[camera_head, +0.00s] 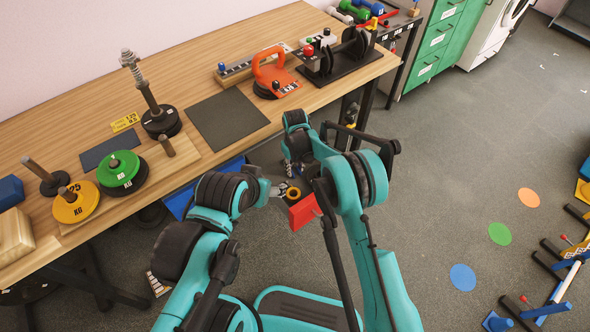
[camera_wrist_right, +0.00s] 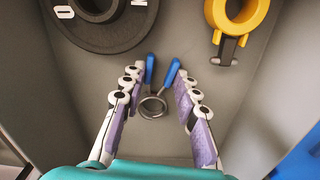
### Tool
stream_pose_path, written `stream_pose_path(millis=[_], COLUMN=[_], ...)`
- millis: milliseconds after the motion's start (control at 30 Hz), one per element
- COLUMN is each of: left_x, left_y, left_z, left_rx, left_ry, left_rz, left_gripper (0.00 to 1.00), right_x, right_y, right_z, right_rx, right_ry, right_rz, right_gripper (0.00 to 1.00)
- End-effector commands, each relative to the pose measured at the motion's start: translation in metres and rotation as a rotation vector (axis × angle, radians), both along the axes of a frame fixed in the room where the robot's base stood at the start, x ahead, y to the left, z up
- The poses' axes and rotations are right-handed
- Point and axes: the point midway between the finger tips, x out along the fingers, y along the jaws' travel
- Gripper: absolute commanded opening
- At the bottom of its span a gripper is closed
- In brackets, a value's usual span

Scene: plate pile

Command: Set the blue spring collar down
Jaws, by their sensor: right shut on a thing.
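The blue spring collar shows in the right wrist view (camera_wrist_right: 152,105), its two blue handles between my right fingers and its metal ring just below them. My right gripper (camera_wrist_right: 163,84) is shut on the collar's handles. In the head view my right gripper (camera_head: 291,167) points down beyond the table's front edge, and the collar cannot be made out there. Under it in the wrist view is a grey surface (camera_wrist_right: 205,125); I cannot tell whether the collar touches it.
A black weight plate (camera_wrist_right: 102,38) and a yellow collar (camera_wrist_right: 236,18) lie near the blue collar in the wrist view. A red block (camera_head: 303,211) is by my left gripper. The wooden table (camera_head: 190,90) holds weight plates, an orange kettlebell (camera_head: 272,72) and a dark mat (camera_head: 228,118).

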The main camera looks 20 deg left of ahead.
Motion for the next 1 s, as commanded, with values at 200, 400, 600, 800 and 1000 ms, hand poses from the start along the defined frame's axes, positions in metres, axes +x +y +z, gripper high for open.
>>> stream_pose_path(millis=[200,400,600,800,1000], left_x=[0.000,0.000,0.000,0.000,0.000], left_y=[0.000,0.000,0.000,0.000,0.000], left_z=[0.001,-0.002,-0.002,0.000,0.014], left_rx=[0.000,0.000,0.000,0.000,0.000], left_ry=[0.000,0.000,0.000,0.000,0.000], left_rz=[0.000,0.000,0.000,0.000,0.000], left_gripper=[0.63,0.63,0.63,0.63,0.63], right_x=[0.000,0.000,0.000,0.000,0.000], right_y=[0.000,0.000,0.000,0.000,0.000], right_z=[0.001,-0.002,-0.002,0.000,0.029], right_rx=[0.000,0.000,0.000,0.000,0.000], right_ry=[0.000,0.000,0.000,0.000,0.000], right_rz=[0.000,0.000,0.000,0.000,0.000], right_gripper=[0.00,0.46,0.51,0.51,0.51])
